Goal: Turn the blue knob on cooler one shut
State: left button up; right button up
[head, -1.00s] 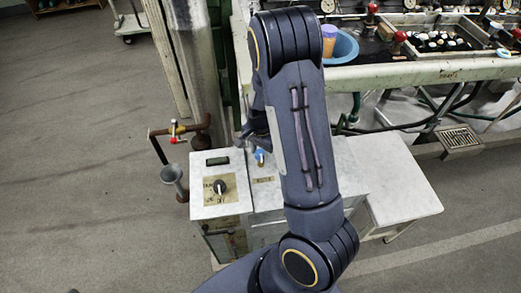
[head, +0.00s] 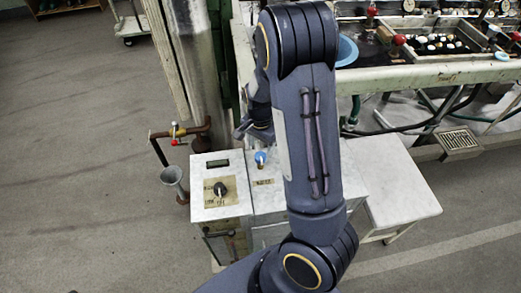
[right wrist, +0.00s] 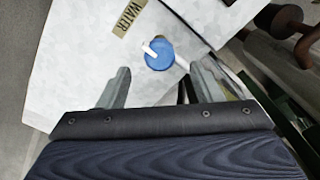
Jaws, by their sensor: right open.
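The blue knob (head: 261,157) stands on the white marbled top of a cabinet (head: 265,203), behind a small label. In the right wrist view the round blue knob (right wrist: 159,57) shows a white mark or stub on its upper left, near a label reading WATER (right wrist: 129,17). My right gripper (head: 256,128) is partly hidden by my arm in the head view, just beyond the knob. In the right wrist view my right gripper (right wrist: 159,84) is open and empty, with the knob ahead of the gap between its fingers and apart from them. My left gripper is out of view.
Left of the knob, a white unit has a black dial (head: 220,189) and a small display (head: 218,163). A rusty pipe with a red-handled tap (head: 175,142) and a grey funnel (head: 172,175) stand beside it. A basin bench (head: 430,73) runs behind. The left floor is clear.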

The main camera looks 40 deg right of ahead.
aim_at(260, 155)
jog(key=shift+r, duration=1.6)
